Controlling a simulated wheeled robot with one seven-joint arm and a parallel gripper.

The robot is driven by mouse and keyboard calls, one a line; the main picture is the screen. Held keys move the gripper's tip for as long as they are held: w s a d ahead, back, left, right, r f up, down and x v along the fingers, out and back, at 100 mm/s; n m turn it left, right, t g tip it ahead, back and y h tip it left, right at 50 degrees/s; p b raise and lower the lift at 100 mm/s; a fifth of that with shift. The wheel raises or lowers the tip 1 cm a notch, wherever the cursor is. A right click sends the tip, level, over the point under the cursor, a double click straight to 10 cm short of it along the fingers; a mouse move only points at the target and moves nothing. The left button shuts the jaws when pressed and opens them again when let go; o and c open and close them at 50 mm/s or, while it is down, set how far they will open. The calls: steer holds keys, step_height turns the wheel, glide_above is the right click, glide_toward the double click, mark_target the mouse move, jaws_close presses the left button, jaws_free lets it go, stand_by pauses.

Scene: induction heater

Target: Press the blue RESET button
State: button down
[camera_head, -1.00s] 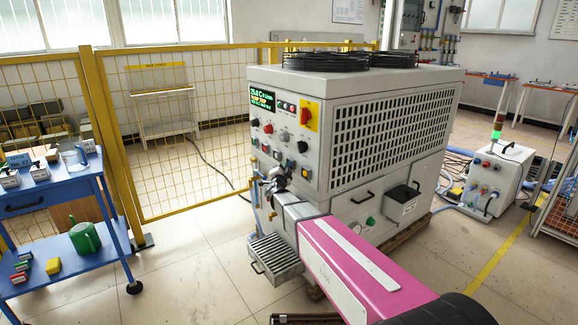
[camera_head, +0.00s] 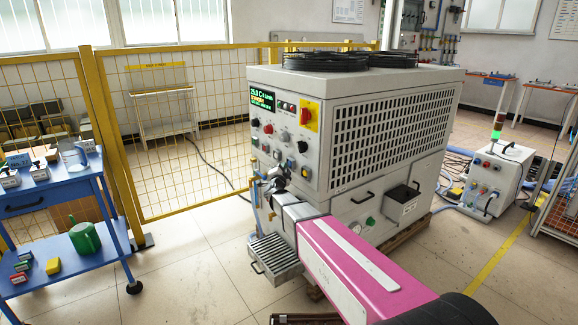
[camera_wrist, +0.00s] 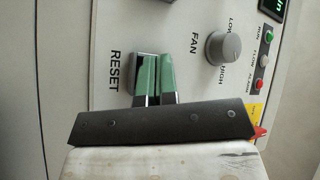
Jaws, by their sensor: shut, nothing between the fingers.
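The control panel (camera_head: 272,140) is on the left face of the white machine in the head view. The RESET label (camera_wrist: 115,70) shows sideways in the wrist view. The blue button itself is not visible; my fingers cover the area beside the label. My gripper (camera_wrist: 154,62) is shut and empty, its green-tinted fingertips at the panel right beside the label. I cannot tell whether they touch. In the head view my gripper (camera_head: 274,178) is at the lower part of the panel, partly hidden by my wrist.
The grey FAN knob (camera_wrist: 223,47) is right of my fingers in the wrist view. A red-and-yellow switch (camera_head: 308,115) and the lit display (camera_head: 262,99) are higher on the panel.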

steer(key=shift+s+a, duration=0.25)
steer(key=shift+a, duration=0.1)
steer(key=shift+s+a, duration=0.7)
steer(key=shift+a, duration=0.35)
steer(key=shift+s+a, duration=0.7)
steer(key=shift+a, duration=0.3)
steer(key=shift+a, duration=0.1)
steer(key=s+a, duration=0.6)
steer(key=a, duration=0.3)
steer(key=shift+s, duration=0.1)
